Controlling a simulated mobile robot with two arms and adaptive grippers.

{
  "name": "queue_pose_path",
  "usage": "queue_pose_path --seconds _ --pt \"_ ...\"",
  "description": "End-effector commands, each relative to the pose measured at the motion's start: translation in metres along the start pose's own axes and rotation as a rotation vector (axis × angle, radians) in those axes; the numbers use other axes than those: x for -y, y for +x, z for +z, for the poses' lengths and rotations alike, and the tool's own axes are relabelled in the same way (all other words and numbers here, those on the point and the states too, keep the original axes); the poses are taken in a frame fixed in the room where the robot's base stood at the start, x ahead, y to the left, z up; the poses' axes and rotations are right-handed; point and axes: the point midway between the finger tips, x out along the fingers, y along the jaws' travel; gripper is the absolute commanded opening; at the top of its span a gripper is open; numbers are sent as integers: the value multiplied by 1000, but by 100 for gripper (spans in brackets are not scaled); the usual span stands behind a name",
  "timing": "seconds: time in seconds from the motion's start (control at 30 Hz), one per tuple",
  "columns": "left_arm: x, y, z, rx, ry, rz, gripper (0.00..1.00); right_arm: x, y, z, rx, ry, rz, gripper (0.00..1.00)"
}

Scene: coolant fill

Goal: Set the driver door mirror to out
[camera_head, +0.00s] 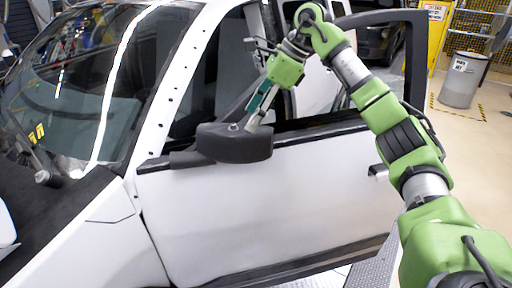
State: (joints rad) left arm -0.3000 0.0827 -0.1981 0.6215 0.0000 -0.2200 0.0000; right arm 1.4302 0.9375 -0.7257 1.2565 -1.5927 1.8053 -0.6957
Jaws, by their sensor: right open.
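The driver door mirror (236,148) is a black housing at the front upper corner of the white driver door (270,205). It sticks out from the door toward me. My right gripper (252,122) comes down from above, with its fingertips at the top of the mirror housing. It is open; I cannot tell whether the fingers touch the housing. The mirror's glass face is hidden from this side. My left gripper is not in view.
The door stands ajar, with its window frame (416,62) at the right. The windshield (85,85) and white pillar are at the left. A grey bin (462,80) and yellow sign (438,35) stand at the back right.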

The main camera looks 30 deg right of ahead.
Motion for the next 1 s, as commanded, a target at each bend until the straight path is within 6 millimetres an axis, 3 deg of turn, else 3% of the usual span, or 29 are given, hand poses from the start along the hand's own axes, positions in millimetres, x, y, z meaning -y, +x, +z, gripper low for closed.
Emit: queue_pose_path --seconds 0.1,0.27,0.47,0.8,1.0 --pt "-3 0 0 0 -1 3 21 5 -29 -30 -86 29 -12 58" --pt "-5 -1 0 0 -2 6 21 5 -36 -45 -129 44 -10 58" --pt "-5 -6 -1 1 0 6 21 4 -7 -49 -132 43 -5 58" --pt "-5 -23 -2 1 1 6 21 4 62 -57 -129 43 -5 58" --pt "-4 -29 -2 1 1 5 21 5 88 -60 -128 43 -8 58"
